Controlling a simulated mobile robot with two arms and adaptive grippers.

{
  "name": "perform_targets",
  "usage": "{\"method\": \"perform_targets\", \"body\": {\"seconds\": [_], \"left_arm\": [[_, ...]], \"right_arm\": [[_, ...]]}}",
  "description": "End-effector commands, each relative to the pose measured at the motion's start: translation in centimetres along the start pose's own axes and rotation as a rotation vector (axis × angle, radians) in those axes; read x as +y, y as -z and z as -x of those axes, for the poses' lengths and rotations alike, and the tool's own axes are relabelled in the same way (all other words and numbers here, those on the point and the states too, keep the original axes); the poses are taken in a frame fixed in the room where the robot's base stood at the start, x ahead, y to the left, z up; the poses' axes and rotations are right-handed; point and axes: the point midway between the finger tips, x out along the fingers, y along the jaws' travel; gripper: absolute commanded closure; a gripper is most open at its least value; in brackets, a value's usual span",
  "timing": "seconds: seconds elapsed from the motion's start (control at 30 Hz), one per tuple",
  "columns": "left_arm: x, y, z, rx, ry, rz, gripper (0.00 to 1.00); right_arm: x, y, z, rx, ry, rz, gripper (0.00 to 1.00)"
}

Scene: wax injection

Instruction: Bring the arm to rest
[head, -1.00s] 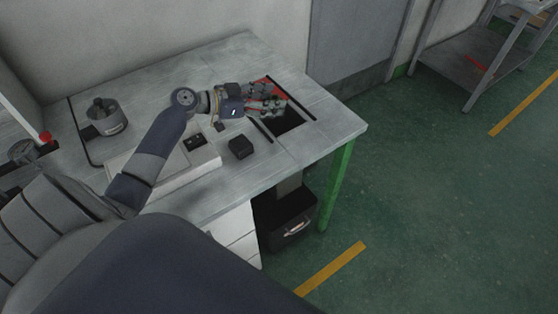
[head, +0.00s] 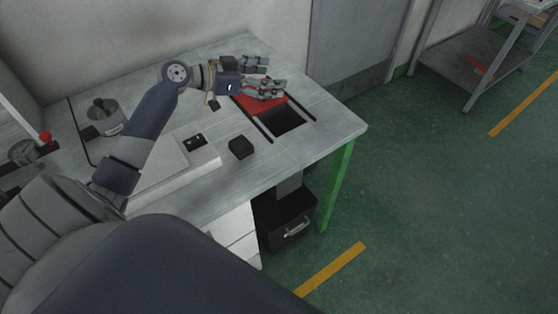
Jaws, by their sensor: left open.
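My left arm reaches in from the left over the grey workbench (head: 318,140). My left gripper (head: 276,78) is open, with its two fingers apart, and I see nothing between them. It is above the far part of the bench, over the far edge of a red flat piece (head: 262,106). The red piece lies between two dark rails beside a dark rectangular opening (head: 286,121). The gripper hides part of the red piece. My right gripper is not in view.
A small black block (head: 241,147) and a pale box with a dark panel (head: 201,156) are on the bench. A metal pot (head: 104,118) stands at the left. A black bin (head: 286,218) is below. Green floor lies open at the right.

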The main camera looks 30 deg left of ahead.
Motion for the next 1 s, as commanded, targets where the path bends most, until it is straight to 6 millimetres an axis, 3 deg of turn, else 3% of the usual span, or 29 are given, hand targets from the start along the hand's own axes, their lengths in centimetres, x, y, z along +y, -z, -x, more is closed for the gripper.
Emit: {"method": "perform_targets", "body": {"seconds": [0.2, 0.7, 1.0], "left_arm": [[0.0, 2.0, 0.6, -0.001, 0.001, 0.0, 0.2], [0.0, 2.4, 0.7, 0.0, 0.001, 0.0, 0.2], [0.0, 7.2, 2.2, 0.0, 0.001, 0.0, 0.2]], "right_arm": [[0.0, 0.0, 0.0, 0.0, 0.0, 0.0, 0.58], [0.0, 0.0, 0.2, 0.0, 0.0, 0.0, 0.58], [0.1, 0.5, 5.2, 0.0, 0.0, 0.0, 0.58]]}}
